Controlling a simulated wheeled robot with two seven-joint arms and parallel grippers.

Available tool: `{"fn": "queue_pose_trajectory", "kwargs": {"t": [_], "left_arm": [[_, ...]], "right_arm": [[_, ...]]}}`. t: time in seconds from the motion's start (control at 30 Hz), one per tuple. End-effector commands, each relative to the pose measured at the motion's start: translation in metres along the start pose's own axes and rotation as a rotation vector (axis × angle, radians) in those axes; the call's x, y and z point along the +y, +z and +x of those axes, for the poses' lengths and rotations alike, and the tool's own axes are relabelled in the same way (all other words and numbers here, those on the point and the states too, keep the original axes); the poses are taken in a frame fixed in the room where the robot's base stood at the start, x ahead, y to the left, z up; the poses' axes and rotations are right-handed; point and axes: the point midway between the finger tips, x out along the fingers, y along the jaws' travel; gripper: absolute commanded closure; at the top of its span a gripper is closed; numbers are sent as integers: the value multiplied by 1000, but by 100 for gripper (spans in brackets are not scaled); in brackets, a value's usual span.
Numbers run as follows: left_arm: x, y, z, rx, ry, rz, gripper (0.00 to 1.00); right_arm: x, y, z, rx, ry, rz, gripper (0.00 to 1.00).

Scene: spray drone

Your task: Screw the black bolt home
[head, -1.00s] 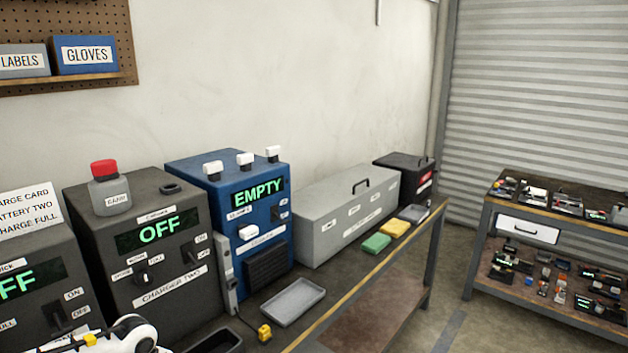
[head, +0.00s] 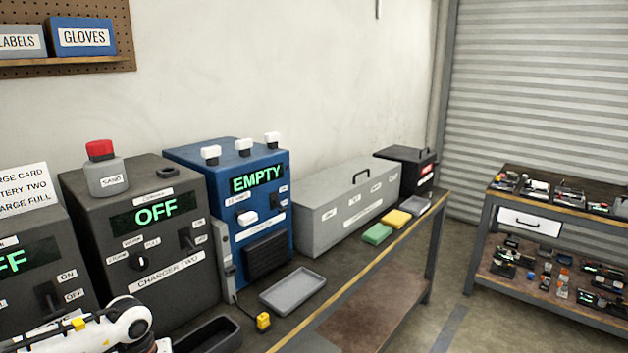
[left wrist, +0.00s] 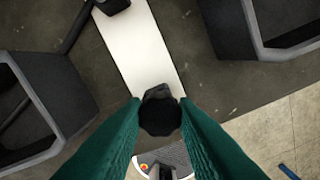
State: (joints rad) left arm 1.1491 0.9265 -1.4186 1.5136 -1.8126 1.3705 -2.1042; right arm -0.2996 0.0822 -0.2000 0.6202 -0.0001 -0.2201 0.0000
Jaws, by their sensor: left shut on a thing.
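In the left wrist view, the green-padded fingers of my left gripper (left wrist: 160,124) are shut on the black bolt (left wrist: 160,110). Its dark, faceted head shows between the fingertips. A white strip (left wrist: 138,45) runs away behind it, with another black knob-like part (left wrist: 113,5) at its far end. The bolt's shank is hidden, so I cannot tell how deep it sits. In the head view only part of my white left arm shows at the bottom left. The left gripper and the bolt are outside that view. My right gripper is in neither view.
Dark open frames (left wrist: 35,105) stand left and right (left wrist: 262,28) of the strip. In the head view, charger two (head: 135,225), a blue machine reading EMPTY (head: 228,195) and a grey tray (head: 293,291) stand on the bench. A tool shelf (head: 545,240) is at right.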

Motion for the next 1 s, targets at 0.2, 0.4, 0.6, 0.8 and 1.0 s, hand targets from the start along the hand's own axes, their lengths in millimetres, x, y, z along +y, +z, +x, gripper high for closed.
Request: {"fn": "queue_pose_trajectory", "kwargs": {"t": [0.2,0.4,0.6,0.8,1.0], "left_arm": [[0,0,3,-1,-1,255,100],[0,0,2,-1,-1,439,100],[0,0,0,0,0,472,100],[0,0,0,0,0,470,58],[0,0,0,0,0,469,49]], "right_arm": [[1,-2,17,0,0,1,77],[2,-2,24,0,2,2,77],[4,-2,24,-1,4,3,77],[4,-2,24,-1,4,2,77],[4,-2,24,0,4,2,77]]}}
